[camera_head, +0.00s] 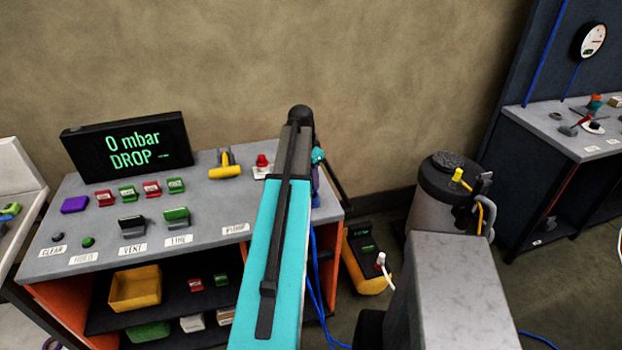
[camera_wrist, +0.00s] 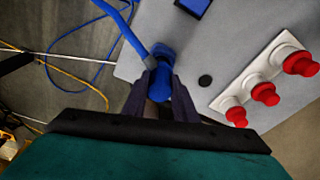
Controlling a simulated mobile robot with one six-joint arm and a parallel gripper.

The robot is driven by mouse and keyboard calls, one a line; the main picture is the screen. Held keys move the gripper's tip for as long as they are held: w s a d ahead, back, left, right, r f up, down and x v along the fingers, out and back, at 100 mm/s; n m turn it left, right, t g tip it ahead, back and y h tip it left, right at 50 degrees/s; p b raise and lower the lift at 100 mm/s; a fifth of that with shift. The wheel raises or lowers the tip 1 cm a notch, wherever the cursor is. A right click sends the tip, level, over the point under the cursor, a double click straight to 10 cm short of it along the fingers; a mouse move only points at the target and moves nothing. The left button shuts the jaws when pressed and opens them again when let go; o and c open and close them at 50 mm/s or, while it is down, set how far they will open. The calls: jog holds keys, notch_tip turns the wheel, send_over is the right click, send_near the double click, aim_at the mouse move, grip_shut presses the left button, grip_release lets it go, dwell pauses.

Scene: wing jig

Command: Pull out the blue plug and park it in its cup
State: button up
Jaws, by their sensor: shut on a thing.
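In the wrist view the blue plug (camera_wrist: 163,82) with its blue hose (camera_wrist: 128,32) is between the fingers of my gripper (camera_wrist: 160,95). My gripper is shut on it, close above the grey bench top (camera_wrist: 225,45) near its edge. I cannot tell whether the plug's lower end is in a port. A blue block (camera_wrist: 193,6) stands on the bench at the top of the wrist view; I cannot tell if it is the cup.
A white strip (camera_wrist: 225,103) with three red knobs (camera_wrist: 264,94) is right of the gripper, with a black round spot (camera_wrist: 205,81) between. Blue and yellow hoses (camera_wrist: 80,82) lie on the floor. A display (camera_head: 127,142) reads "0 mbar DROP". A dark cylindrical tank (camera_head: 435,200) stands right of the bench.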

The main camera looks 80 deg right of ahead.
jog(key=shift+f+b, duration=0.6)
jog(key=shift+f, duration=0.6)
dwell(1.1)
jog(key=o, duration=1.1)
jog(key=shift+r, duration=0.15)
notch_tip(320, 180, up, 13)
jog(key=w+a+b, duration=0.1)
jog(key=b, duration=0.3)
jog(key=shift+w+a+r, duration=0.2)
jog(key=shift+a, duration=0.05)
dwell(0.5)
jog(key=shift+s, duration=0.1)
